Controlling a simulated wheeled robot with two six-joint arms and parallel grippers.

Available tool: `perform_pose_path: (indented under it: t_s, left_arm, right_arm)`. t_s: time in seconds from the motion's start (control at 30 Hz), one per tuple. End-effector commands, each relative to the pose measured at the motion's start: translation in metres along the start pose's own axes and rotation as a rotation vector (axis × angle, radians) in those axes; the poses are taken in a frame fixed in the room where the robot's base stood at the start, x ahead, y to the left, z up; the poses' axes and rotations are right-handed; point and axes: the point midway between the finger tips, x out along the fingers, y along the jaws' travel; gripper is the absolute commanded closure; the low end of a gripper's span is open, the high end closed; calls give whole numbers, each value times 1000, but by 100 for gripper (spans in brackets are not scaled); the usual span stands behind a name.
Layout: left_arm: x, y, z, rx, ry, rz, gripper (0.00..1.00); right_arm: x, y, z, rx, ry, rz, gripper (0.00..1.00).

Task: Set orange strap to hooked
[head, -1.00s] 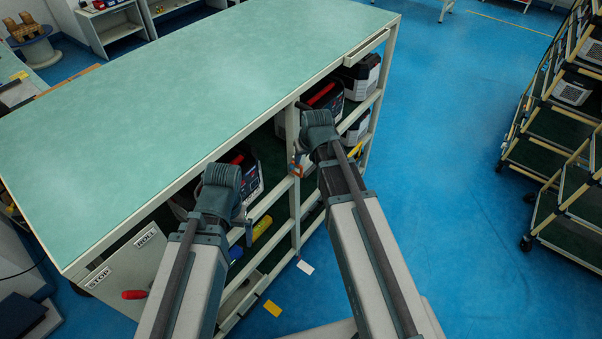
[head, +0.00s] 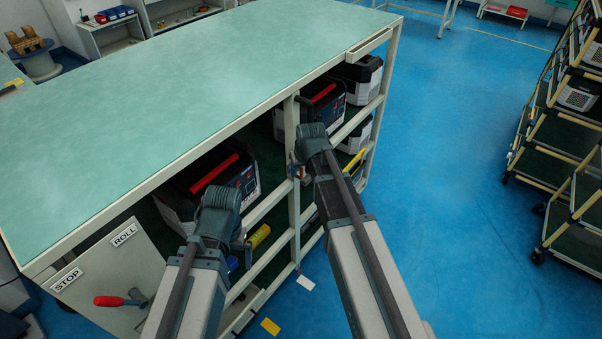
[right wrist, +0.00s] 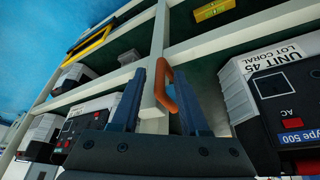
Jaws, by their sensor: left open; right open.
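The orange strap (right wrist: 168,92) is a bent orange loop on the pale upright post of the rack (right wrist: 156,70). In the right wrist view it lies between the two blue fingers of my right gripper (right wrist: 160,98), closer to the right finger; the fingers are apart. Whether its lower end is on a hook cannot be told.
The rack has a green top (head: 190,90) and shelves with several black-and-white units (head: 322,106). A panel marked STOP and ROLL (head: 110,270) carries a red-handled lever (head: 110,300). A shelved cart (head: 560,150) stands right; blue floor between is clear.

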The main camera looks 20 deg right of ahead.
Motion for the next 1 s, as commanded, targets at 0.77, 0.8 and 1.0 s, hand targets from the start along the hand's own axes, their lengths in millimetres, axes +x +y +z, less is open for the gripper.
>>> perform_pose_path:
  t_s: [0.77, 0.8, 1.0]
  left_arm:
    - [0, 0, 0, 0, 0, 0, 0]
    - [0, 0, 0, 0, 0, 0, 0]
    - [0, 0, 0, 0, 0, 0, 0]
  right_arm:
    - [0, 1, 0, 1, 1, 3, 100]
    - [0, 2, 0, 1, 1, 3, 100]
    - [0, 2, 0, 2, 1, 3, 100]
